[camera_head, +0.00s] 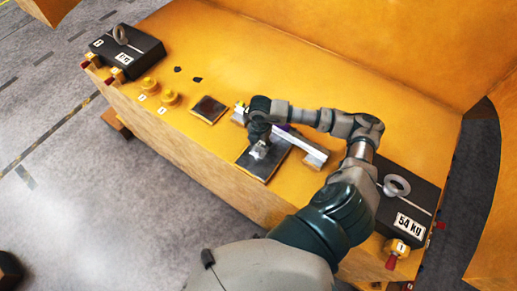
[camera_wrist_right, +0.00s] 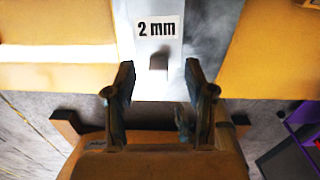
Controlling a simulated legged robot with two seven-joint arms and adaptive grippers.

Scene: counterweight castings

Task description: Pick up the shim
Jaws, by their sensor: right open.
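The shim (camera_wrist_right: 178,50) is a thin, pale plate with a white "2 mm" label and a small raised tab (camera_wrist_right: 158,66). In the head view a flat grey plate (camera_head: 256,168) lies under my right gripper (camera_head: 260,152), near the front edge of the orange bench, partly hidden by the hand. In the right wrist view my right gripper (camera_wrist_right: 160,72) is open, with its two fingers apart on either side of the tab's line. Nothing is held between them. Whether the fingers touch the plate, I cannot tell. My left gripper does not show.
A black 54 kg casting with a ring (camera_head: 397,185) sits to the right, another black casting (camera_head: 126,52) at the far left. Yellow knobs (camera_head: 150,85), a small dark plate (camera_head: 208,109) and a silver bar (camera_head: 303,146) lie between.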

